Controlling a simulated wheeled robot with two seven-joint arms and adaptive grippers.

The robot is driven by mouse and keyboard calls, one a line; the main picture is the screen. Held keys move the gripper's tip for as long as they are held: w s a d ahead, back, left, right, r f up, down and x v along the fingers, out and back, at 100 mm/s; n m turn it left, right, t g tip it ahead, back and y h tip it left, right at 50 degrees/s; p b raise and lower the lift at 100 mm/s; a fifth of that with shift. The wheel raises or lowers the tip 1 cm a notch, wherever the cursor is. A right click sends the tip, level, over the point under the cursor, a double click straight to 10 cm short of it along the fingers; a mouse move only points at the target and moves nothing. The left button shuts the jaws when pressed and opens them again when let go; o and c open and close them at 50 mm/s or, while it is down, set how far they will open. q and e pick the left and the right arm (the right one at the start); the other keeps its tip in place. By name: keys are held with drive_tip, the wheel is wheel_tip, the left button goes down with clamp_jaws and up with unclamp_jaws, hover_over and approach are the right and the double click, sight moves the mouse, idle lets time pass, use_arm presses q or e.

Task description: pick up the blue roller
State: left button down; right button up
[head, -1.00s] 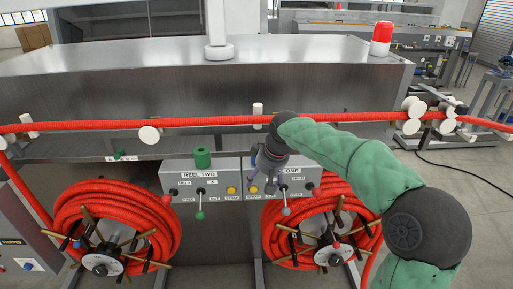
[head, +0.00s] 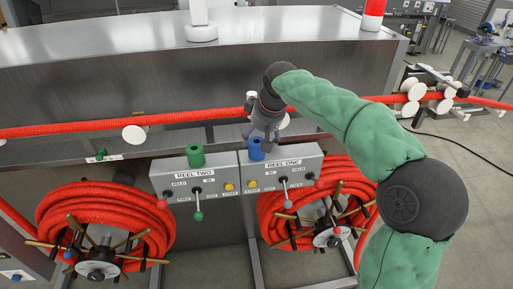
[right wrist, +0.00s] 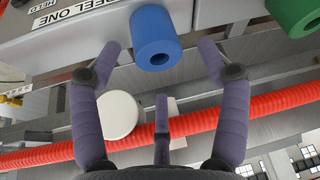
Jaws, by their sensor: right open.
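The blue roller (head: 256,150) stands upright on top of the grey box labelled REEL ONE (head: 285,172). It is a short cylinder with a hole in its end. My right gripper (head: 262,133) has purple-grey fingers and is just above and behind the roller in the head view. In the right wrist view the blue roller (right wrist: 155,38) is between and beyond the spread fingertips (right wrist: 160,62), and nothing is held. No finger visibly touches it. My left gripper is not in view.
A green roller (head: 195,156) stands on the REEL TWO box (head: 192,184). The red corrugated conduit (head: 180,120) runs behind the boxes, past white guide rollers (head: 133,135). Reels of red conduit (head: 110,210) are below. Levers stick out from the box fronts.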

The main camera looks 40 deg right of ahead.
sight(257, 145)
drive_tip(key=shift+w+f, duration=0.2)
drive_tip(key=shift+f, duration=0.05)
drive_tip(key=x, duration=0.2)
drive_tip(key=p+x, duration=0.1)
drive_tip(key=x, duration=0.1)
drive_tip(key=shift+s+d, duration=0.2)
drive_tip(key=shift+s, duration=0.05)
drive_tip(key=shift+w+f, duration=0.3)
drive_tip(key=shift+f, duration=0.2)
drive_tip(key=c, duration=1.2)
